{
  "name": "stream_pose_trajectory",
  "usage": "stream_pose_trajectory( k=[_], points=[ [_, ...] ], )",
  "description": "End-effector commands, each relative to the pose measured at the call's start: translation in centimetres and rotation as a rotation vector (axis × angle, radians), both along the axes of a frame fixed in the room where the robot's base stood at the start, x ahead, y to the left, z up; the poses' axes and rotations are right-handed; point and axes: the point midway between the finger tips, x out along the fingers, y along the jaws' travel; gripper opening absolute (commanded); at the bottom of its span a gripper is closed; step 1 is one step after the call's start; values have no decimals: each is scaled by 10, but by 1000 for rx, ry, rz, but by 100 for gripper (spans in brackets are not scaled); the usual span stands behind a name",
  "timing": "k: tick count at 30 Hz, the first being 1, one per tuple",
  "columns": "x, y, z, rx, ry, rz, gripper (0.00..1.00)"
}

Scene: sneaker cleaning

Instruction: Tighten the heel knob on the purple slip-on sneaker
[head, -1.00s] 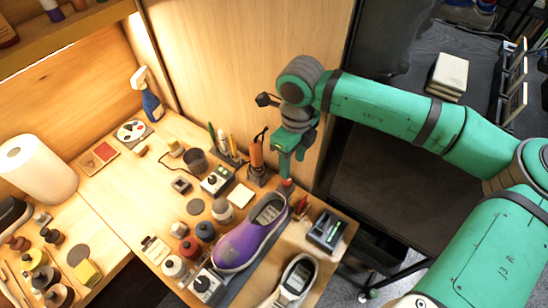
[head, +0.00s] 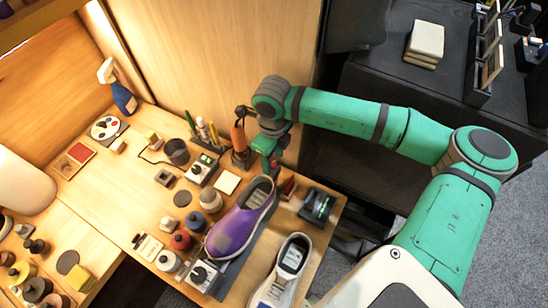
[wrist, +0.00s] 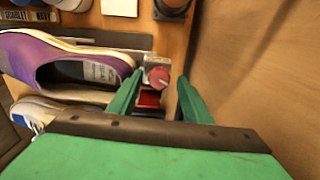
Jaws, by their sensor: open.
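The purple slip-on sneaker (head: 232,232) lies on a dark stand on the wooden bench, its heel toward my gripper. It also shows at the left of the wrist view (wrist: 32,48). A round red heel knob (wrist: 160,77) sits on a pale mount just past the sneaker's heel. My gripper (wrist: 160,86) is open, with one green finger on either side of the knob in the picture. I cannot tell whether either finger touches it. In the head view my gripper (head: 270,158) is at the heel end and largely hides the knob.
A pale sneaker (head: 282,272) stands beside the purple one. An orange-handled tool (head: 238,140) stands close left of my gripper, and a wooden panel (head: 215,60) rises behind. A dark device (head: 317,206) sits to the right. Several bottles stand left of the sneaker.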

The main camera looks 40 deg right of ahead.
Motion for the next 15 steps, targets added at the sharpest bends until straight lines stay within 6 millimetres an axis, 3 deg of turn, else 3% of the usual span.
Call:
stream_pose_trajectory(
  k=[9,14,15],
  points=[
    [-1,-1,-3,0,0,-3,45],
    [-2,-2,-2,0,1,-5,7],
    [-2,-3,-2,0,1,-6,4]
  ],
)
